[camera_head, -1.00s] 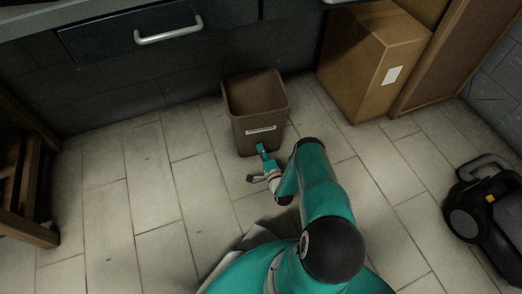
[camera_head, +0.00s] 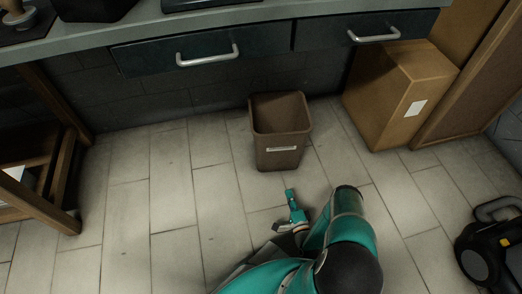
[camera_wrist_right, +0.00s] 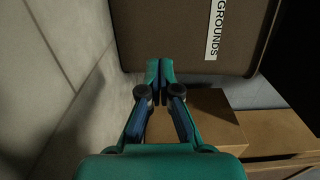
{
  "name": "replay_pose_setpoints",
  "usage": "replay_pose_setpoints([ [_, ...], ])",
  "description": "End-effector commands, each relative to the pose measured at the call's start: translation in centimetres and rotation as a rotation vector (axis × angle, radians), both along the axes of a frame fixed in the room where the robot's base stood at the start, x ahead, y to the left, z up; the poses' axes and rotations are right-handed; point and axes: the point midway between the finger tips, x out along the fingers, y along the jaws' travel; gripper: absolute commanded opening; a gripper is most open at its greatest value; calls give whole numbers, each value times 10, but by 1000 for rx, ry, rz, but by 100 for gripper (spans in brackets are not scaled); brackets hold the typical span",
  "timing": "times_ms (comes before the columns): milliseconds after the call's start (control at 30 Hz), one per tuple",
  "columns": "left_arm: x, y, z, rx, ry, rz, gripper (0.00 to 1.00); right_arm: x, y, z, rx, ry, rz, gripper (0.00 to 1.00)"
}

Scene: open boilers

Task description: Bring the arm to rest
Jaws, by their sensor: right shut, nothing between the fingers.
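My right arm (camera_head: 345,235) is teal with black joints and reaches in from the bottom of the head view. My right gripper (camera_head: 291,205) is low over the tiled floor, in front of the brown bin and apart from it in the head view. In the right wrist view the right gripper (camera_wrist_right: 160,75) has its two fingers together with nothing between them. The brown bin (camera_head: 280,158) stands upright on the floor with a white label. In the wrist view the bin (camera_wrist_right: 165,35) fills the top, its label reading "GROUNDS". My left gripper is not in view.
A counter with drawers (camera_head: 200,60) runs along the back. Cardboard boxes (camera_head: 390,110) stand at the right of the bin. A wooden rack (camera_head: 50,150) is at the left. A black machine (camera_head: 492,250) sits at the lower right. The floor between them is clear.

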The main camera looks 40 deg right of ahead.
Motion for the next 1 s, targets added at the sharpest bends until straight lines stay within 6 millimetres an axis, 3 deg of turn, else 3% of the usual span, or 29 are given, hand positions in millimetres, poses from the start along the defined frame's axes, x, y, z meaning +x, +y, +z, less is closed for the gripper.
replay_pose_setpoints([
  [133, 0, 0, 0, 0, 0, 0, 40, 3, 4, 1, -1, -3, 10, 0],
  [233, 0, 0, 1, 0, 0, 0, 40, 22, 10, 10, -11, -22, 50, 0],
  [367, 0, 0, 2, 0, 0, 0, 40, 72, 14, 46, -68, -83, 144, 0],
  [467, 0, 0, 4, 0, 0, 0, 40, 122, 31, 90, -102, -141, 242, 0],
  [567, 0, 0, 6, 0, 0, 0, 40, 175, 61, 140, -113, -167, 344, 0],
  [633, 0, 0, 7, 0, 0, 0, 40, 209, 91, 171, -121, -132, 418, 0],
  [700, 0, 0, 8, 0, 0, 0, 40, 236, 129, 198, -145, -51, 501, 0],
  [767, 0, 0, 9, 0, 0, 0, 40, 252, 169, 218, -185, 55, 582, 0],
  [800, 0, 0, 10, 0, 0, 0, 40, 254, 199, 228, -225, 148, 646, 0],
  [867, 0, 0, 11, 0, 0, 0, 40, 243, 239, 234, -292, 313, 745, 0],
  [900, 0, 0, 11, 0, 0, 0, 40, 227, 260, 233, -338, 428, 814, 0],
  [967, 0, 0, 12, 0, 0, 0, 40, 194, 284, 227, -403, 597, 921, 0],
  [1000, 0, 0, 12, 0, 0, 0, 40, 167, 294, 220, -440, 707, 994, 0],
])
